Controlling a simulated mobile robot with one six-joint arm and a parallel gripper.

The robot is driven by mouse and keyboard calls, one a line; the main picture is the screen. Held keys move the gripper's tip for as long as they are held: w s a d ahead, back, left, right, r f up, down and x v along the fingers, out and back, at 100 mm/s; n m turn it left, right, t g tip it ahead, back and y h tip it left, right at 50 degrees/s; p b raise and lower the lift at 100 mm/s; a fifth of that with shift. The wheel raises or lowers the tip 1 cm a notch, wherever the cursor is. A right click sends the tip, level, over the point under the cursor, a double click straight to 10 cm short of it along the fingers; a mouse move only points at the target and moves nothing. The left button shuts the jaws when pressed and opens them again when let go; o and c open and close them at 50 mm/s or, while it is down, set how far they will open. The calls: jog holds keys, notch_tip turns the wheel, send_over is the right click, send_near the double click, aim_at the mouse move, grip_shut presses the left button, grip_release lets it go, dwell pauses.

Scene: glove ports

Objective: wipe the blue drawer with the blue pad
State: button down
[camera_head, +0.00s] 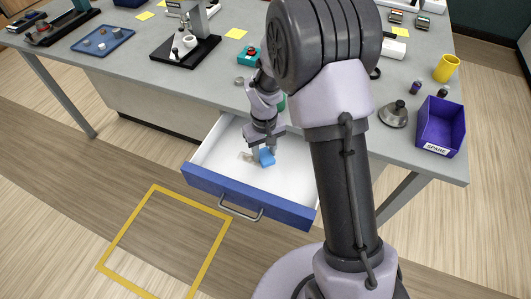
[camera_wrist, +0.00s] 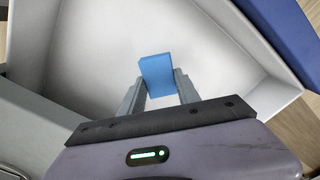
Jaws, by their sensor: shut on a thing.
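The blue drawer (camera_head: 248,197) is pulled open under the grey table, with a blue front, a metal handle (camera_head: 241,211) and a white inside. My gripper (camera_head: 264,149) reaches down into the drawer and is shut on the blue pad (camera_head: 266,158). In the wrist view the blue pad (camera_wrist: 157,76) stands between the two grey fingers (camera_wrist: 160,90) over the white drawer floor. A faint brownish smudge (camera_head: 245,156) shows on the drawer floor just left of the pad in the head view. I cannot tell whether the pad touches the floor.
The drawer's white side walls surround my gripper. A yellow square outline (camera_head: 165,245) marks bare floor in front.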

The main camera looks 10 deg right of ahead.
aim_at(265, 154)
jog(key=shift+r+p, duration=1.15)
jog(key=shift+r, duration=0.7)
